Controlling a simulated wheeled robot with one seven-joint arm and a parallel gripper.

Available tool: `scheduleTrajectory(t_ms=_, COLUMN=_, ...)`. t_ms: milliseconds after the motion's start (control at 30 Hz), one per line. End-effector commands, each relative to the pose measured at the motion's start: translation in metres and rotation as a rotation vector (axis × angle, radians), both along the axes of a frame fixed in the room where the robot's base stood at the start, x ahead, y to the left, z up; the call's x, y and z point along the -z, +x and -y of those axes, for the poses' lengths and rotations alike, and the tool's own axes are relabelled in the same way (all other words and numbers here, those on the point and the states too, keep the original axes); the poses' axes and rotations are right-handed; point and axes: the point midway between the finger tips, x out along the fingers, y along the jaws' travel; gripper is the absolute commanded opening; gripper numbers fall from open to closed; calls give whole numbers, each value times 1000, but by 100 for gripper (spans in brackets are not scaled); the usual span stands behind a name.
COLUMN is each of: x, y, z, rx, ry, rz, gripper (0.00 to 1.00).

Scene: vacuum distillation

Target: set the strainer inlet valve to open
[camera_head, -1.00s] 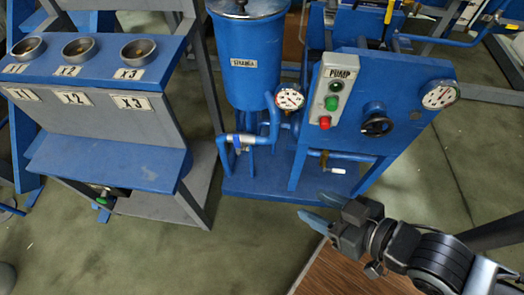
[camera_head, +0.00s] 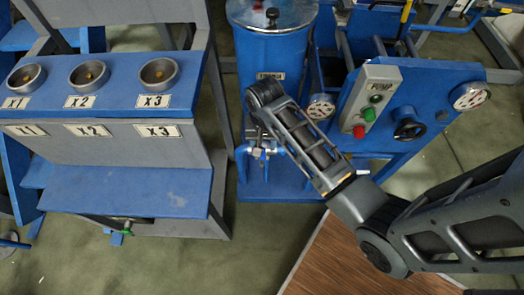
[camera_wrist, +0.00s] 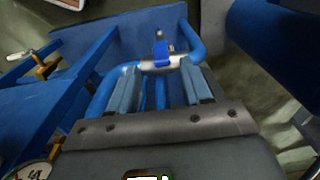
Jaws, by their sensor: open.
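The strainer (camera_head: 272,55) is a blue upright tank with a metal lid, left of the pump panel. Below it, the inlet valve (camera_head: 258,151) has a silver body on a blue pipe. In the wrist view the valve body (camera_wrist: 160,64) lies across the picture, and its blue lever (camera_wrist: 161,50) stands roughly crosswise to it. My gripper (camera_wrist: 160,72) is open, with its two pale blue fingers either side of the valve and the lever just beyond the gap. I cannot tell whether they touch. In the head view my arm hides most of my gripper.
The pump panel (camera_head: 440,85) with gauges, buttons and a black handwheel stands to the right. A grey and blue stand (camera_head: 130,190) with cups marked X1, X2 and X3 is at left. A yellow-handled valve (camera_wrist: 44,68) is left in the wrist view.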

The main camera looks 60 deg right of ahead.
Motion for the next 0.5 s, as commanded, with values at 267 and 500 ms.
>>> scheduleTrajectory(t_ms=267, x=10, y=6, z=3, rx=26, ry=17, rz=-34, gripper=49)
scheduleTrajectory(t_ms=500, x=48, y=5, z=3, rx=24, ry=17, rz=-33, gripper=49)
